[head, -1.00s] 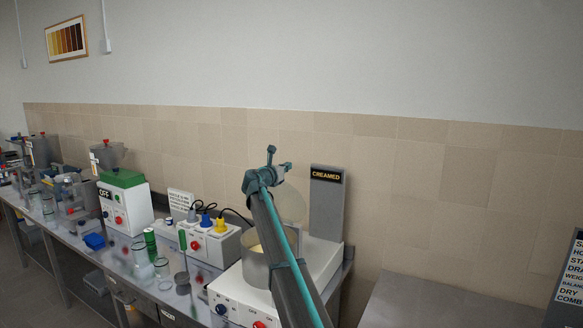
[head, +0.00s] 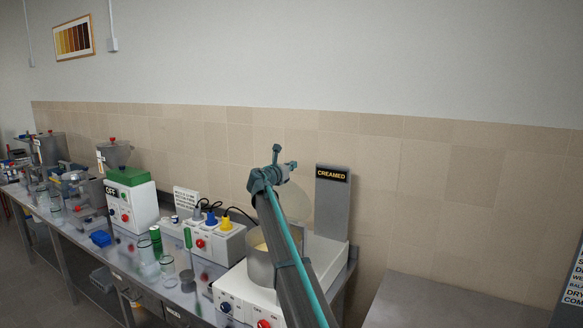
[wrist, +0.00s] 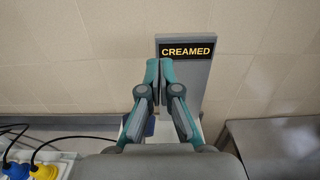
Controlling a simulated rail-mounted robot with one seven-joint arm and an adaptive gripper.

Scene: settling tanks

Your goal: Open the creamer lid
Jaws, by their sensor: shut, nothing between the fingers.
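The creamer is a white base unit (head: 327,262) with a metal bowl (head: 259,262) on top and a grey upright panel (head: 331,215) behind, labelled CREAMED. The bowl holds something pale yellow and is partly hidden by my arm. A pale, see-through round lid (head: 302,207) appears to stand raised on edge above the back of the bowl, partly behind my arm. My gripper (head: 283,158) is above the bowl, left of the panel. In the wrist view my gripper (wrist: 160,66) has its fingertips together, empty, in front of the panel (wrist: 190,75). I cannot tell whether it touches the lid.
A white box (head: 216,243) with coloured plugs and black cables stands left of the creamer. Glass jars, a green-topped unit (head: 130,205) and metal hoppers line the bench further left. A bare grey table (head: 440,300) is at the right. The tiled wall is close behind.

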